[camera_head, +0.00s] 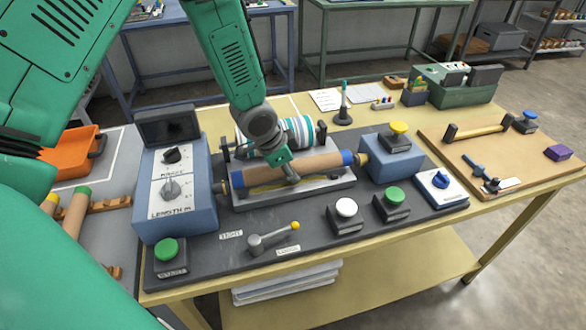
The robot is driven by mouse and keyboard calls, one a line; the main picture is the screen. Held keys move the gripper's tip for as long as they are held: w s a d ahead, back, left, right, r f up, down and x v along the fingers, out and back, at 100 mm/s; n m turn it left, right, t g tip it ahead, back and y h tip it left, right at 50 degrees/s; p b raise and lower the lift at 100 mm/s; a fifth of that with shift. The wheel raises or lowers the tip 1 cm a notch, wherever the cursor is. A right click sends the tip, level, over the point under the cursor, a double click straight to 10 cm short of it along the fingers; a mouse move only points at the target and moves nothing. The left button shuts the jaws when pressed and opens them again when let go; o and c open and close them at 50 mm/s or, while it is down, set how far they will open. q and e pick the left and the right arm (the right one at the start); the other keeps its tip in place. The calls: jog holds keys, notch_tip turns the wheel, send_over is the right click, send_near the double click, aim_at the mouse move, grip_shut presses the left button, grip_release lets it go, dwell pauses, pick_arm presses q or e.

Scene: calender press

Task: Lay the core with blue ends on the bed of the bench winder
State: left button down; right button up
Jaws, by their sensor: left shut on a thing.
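The core with blue ends (315,167) is a brown tube lying lengthwise over the pale bed (320,186) of the bench winder. Its blue ends show at left and right, between the winder's blue dial box (176,195) and the blue block with a yellow knob (392,155). My left gripper (289,172) reaches down from behind and is shut on the core near its middle. I cannot tell whether the core touches the bed or hangs just above it. My right gripper is not in view.
A striped roll (300,131) sits behind the core. A lever with a yellow knob (272,238) and several push buttons stand along the winder's front. More cores with green and yellow ends (75,213) lie on a rack at left. A wooden board (500,155) is at right.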

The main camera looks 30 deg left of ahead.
pick_arm(q)
jog(key=shift+a+f, duration=0.15)
jog(key=shift+a, duration=0.15)
jog(key=shift+d+f, duration=0.15)
jog(key=shift+d, duration=0.95)
jog(key=c, duration=1.1)
grip_release()
jog(key=shift+f, duration=0.1)
jog(key=shift+c, duration=0.2)
jog(key=shift+o, duration=0.4)
jog(key=shift+s+a+f, duration=0.1)
jog(key=shift+a+f, duration=0.05)
jog(key=shift+a, duration=0.35)
jog(key=shift+s+a, duration=0.1)
jog(key=shift+a, duration=0.1)
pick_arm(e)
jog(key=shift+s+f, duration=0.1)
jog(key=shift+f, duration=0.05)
pick_arm(q)
jog(key=shift+d, duration=0.3)
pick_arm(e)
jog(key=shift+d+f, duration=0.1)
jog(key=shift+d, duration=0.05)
